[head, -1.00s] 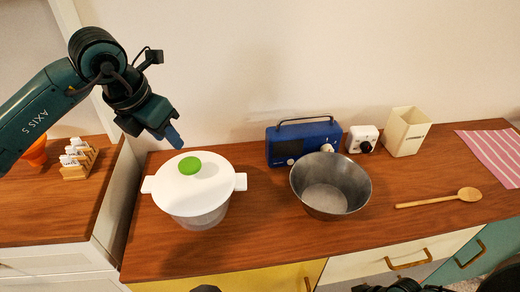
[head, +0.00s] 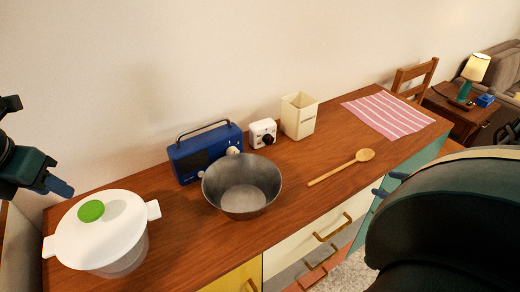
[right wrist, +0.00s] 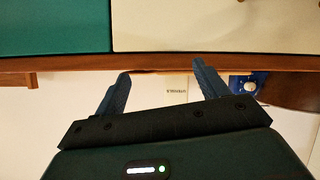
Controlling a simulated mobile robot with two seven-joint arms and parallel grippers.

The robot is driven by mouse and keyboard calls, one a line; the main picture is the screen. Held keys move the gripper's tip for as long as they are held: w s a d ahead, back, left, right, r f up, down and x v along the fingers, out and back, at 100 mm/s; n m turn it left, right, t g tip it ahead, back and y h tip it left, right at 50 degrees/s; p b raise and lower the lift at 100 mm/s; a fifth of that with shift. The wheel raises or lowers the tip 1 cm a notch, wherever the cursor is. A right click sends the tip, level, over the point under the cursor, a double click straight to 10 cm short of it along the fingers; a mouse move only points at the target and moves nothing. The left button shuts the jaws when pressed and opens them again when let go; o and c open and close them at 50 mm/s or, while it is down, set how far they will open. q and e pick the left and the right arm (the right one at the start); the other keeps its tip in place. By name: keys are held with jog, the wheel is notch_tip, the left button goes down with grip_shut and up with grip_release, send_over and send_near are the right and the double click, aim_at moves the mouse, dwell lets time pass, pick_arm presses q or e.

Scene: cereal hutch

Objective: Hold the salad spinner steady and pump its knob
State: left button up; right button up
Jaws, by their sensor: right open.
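The salad spinner (head: 118,236), a clear bowl with a white lid and side handles, stands upright at the left end of the wooden counter in the head view. Its green knob (head: 91,210) sits on top of the lid. My left gripper (head: 62,187) is at the left edge, above and behind the spinner, apart from the knob; its jaw gap cannot be made out. My right gripper (head: 389,184) is far right of the spinner, by the counter's front edge. In the right wrist view its two blue fingers (right wrist: 160,84) are apart with nothing between them.
A metal bowl (head: 242,187) stands right of the spinner. Behind are a blue radio (head: 190,160), a white timer (head: 262,133) and a cream canister (head: 299,116). A wooden spoon (head: 340,168) and striped cloth (head: 390,114) lie to the right. Counter between spinner and bowl is clear.

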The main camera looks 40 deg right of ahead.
jog(key=w+a+r+n+t+y, duration=0.1)
jog(key=w+a+r+n+y, duration=0.25)
jog(key=w+a+r, duration=0.4)
jog(key=w+a+r+n+t+y, duration=0.2)
jog(key=w+a+r+n+y, duration=0.15)
jog(key=a, duration=0.65)
jog(key=w+a+r+n+t+y, duration=0.1)
jog(key=w+a+r+n+y, duration=0.2)
jog(key=w+a+r+y, duration=0.45)
jog(key=s+a+r+n+g+y, duration=0.15)
jog(key=s+a+n+g, duration=0.25)
jog(key=a+n+g, duration=0.85)
jog(key=s+a+r+n+g+y, duration=0.1)
jog(key=s+a+r+n+g, duration=0.15)
jog(key=a+n+g, duration=1.05)
jog(key=n+t+h, duration=1)
jog(key=n+h, duration=0.2)
jog(key=n, duration=0.3)
send_near(151, 209)
jog(key=x, duration=1)
jog(key=shift+f, duration=0.1)
